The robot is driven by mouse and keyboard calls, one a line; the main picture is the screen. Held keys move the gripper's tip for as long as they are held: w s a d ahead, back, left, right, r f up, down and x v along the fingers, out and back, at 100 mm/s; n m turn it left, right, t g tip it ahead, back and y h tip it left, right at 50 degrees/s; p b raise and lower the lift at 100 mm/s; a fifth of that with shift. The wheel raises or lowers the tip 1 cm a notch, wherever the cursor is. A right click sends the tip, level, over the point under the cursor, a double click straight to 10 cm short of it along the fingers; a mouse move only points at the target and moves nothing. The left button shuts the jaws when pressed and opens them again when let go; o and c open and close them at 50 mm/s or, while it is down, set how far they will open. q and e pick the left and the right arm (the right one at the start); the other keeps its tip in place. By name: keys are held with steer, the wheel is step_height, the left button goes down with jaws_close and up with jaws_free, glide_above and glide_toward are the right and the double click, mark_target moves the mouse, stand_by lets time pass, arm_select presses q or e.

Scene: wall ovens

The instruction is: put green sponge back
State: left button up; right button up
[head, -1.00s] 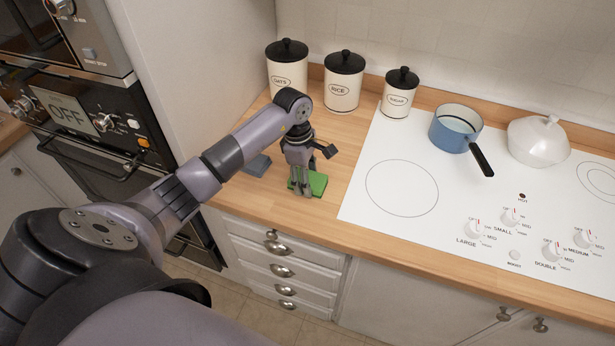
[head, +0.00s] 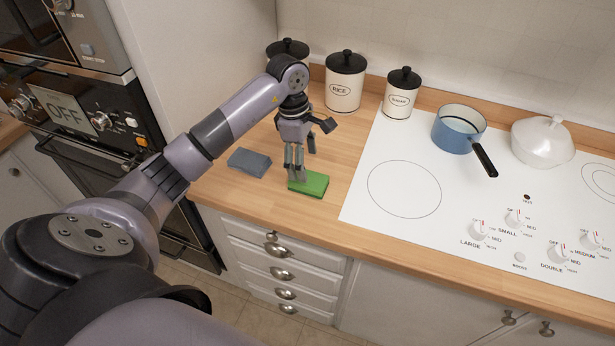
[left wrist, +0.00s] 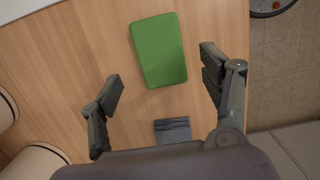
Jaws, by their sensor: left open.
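The green sponge (head: 314,184) lies flat on the wooden counter, left of the white cooktop. My left gripper (head: 294,174) is over the sponge's left part in the head view, pointing down. In the left wrist view its two fingers (left wrist: 160,88) are spread with nothing between them. The green sponge (left wrist: 158,50) lies below and ahead of the fingers there, apart from them. A grey-blue sponge-like block (head: 249,162) lies on the counter to the left of the green sponge. It shows partly in the left wrist view (left wrist: 172,130). My right gripper is not in view.
The rice canister (head: 344,83) and sugar canister (head: 402,94) stand at the back; another is partly hidden behind my arm. A blue pot (head: 457,128) and a white lidded dish (head: 541,141) are on the cooktop (head: 375,215). Counter right of the sponge is bare.

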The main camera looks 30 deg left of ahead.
arm_select(q)
steer(key=r, duration=0.3)
steer(key=r+b, duration=0.1)
steer(key=r, duration=0.1)
steer(key=shift+s+a+r, duration=0.1)
steer(key=shift+a+r, duration=0.25)
steer(key=shift+a, duration=0.05)
steer(key=shift+f, duration=0.1)
